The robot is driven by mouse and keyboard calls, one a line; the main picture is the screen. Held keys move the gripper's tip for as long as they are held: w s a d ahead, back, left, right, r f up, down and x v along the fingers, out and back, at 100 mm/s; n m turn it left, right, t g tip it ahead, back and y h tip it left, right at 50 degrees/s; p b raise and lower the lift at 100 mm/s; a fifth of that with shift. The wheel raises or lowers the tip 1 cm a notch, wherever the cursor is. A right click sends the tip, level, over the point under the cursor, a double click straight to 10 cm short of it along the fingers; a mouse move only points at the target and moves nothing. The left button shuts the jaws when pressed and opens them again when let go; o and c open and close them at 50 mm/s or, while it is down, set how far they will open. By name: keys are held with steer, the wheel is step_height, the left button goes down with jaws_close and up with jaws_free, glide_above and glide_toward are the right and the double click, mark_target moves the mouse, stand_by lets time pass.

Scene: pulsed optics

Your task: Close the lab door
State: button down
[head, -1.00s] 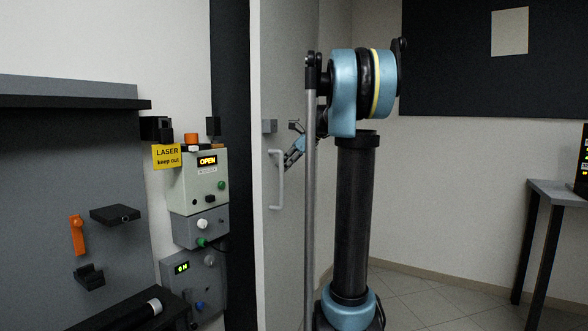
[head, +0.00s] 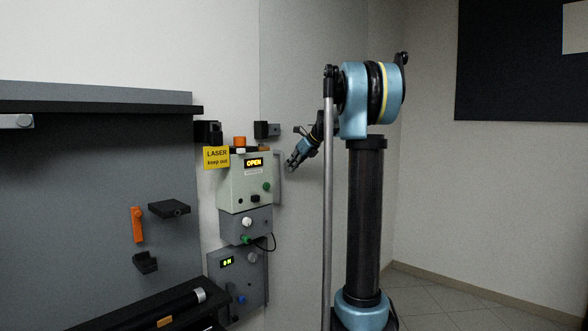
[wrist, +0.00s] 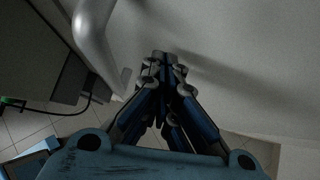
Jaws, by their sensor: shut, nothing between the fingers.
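The lab door (head: 320,225) is a pale grey panel right of the interlock box in the head view. Its left edge meets the pale wall with no dark gap showing; whether it is fully closed I cannot tell. Its grey bar handle (head: 278,180) is partly hidden behind the box and shows large at the upper left of the wrist view (wrist: 92,38). My gripper (head: 291,167) is shut and empty, just right of the handle. In the wrist view its fingertips (wrist: 164,62) are together near the door's surface, apart from the handle.
The interlock box (head: 245,185) reads OPEN and hangs on the wall close left of the handle. A yellow laser sign (head: 217,158) and a black shelf (head: 110,107) are farther left. Open tiled floor (head: 440,300) lies at the right.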

steer(key=s+d+f+v, duration=0.1)
steer(key=s+f+v, duration=0.1)
steer(key=v, duration=1)
steer(key=s+a+f+n+g+h, duration=0.1)
steer(key=s+a+f+n+h, duration=0.1)
steer(key=s+f+n, duration=0.8)
steer(key=s+a+f+n+g+h, duration=0.15)
steer(key=s+f+n, duration=0.4)
steer(key=s, duration=0.85)
steer(key=s+d+f+n+g+h, duration=0.1)
steer(key=s+d+f+n+h, duration=0.2)
steer(key=s+f+n, duration=0.8)
steer(key=s+d+f, duration=0.1)
steer(key=s+f, duration=0.8)
steer(key=f, duration=0.3)
steer(key=shift+s+d, duration=0.2)
steer(key=shift+s, duration=0.05)
steer(key=shift+f+g, duration=0.1)
steer(key=shift+g, duration=0.15)
steer(key=shift+w+f, duration=0.2)
steer(key=shift+w, duration=0.25)
